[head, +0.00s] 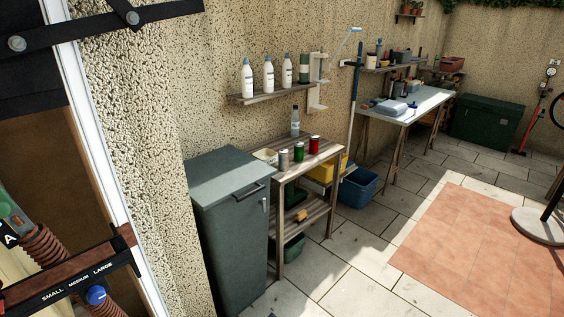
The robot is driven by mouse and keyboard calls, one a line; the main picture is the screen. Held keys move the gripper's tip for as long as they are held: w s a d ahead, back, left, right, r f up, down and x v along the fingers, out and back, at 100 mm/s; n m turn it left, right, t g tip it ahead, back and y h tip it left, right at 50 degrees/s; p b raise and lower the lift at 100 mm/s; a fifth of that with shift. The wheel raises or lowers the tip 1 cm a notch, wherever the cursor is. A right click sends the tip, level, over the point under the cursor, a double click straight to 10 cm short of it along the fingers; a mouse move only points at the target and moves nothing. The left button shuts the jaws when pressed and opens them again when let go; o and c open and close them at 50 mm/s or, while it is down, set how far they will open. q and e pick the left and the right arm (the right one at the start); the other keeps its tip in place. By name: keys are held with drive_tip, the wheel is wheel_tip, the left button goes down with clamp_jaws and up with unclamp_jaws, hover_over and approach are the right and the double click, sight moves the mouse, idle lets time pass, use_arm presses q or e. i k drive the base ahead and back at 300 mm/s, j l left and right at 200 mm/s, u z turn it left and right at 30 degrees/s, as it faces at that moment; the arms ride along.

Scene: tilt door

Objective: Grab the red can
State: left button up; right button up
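The red can (314,145) stands upright on the top of a wooden shelf table (290,171) near the wall. A green can (298,152) stands to its left, and a silver can (283,160) stands left of that one. A clear bottle (295,121) is behind the cans. Neither of my grippers shows in the head view.
A dark grey cabinet (230,185) stands left of the table. A wall shelf (275,94) with white bottles hangs above. A blue bin (357,188) is right of the table. Paved floor (345,255) in front looks clear. A door frame (95,150) is at left.

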sight(314, 145)
drive_tip(key=i+l+z, duration=0.1)
drive_tip(key=z, duration=0.65)
drive_tip(key=i+j+z, duration=0.75)
drive_tip(key=i+j, duration=0.2)
drive_tip(key=j, duration=0.15)
drive_tip(key=i+j+z, duration=0.1)
drive_tip(key=i+j, duration=0.35)
drive_tip(key=j, duration=0.25)
drive_tip(key=i+j+z, duration=0.1)
drive_tip(key=j, duration=0.25)
drive_tip(key=i, duration=0.1)
